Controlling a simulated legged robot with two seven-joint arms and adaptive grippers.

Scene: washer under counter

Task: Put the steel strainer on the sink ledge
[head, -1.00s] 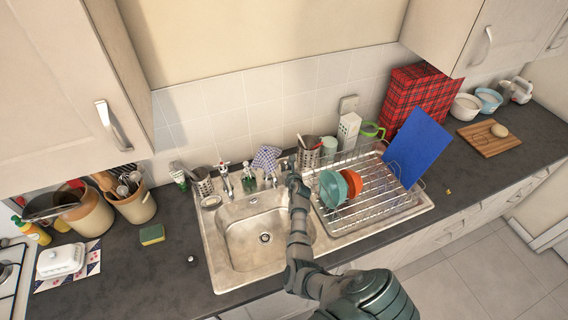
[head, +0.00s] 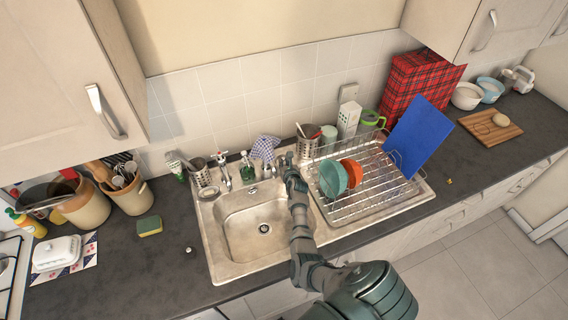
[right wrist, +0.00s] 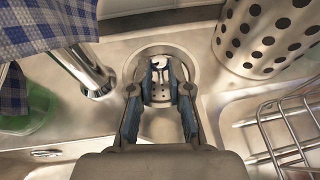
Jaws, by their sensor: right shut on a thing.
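My right gripper (head: 284,161) is over the sink's back ledge, between the checked cloth and the right-hand utensil holder. In the right wrist view, its two fingers (right wrist: 160,88) are shut on a small steel strainer (right wrist: 161,108) with dark holes. The strainer sits low between the fingers, within a round rim (right wrist: 192,60) on the steel ledge (right wrist: 120,118); I cannot tell whether it rests on the surface. In the head view the strainer is hidden by the gripper. The sink basin (head: 240,232) is empty, in front and to the left. My left gripper is not in view.
The checked cloth (right wrist: 45,22) and a tap pipe (right wrist: 85,68) are close on the left in the wrist view. The perforated utensil holder (right wrist: 262,35) and wire dish rack (right wrist: 290,125) are close on the right.

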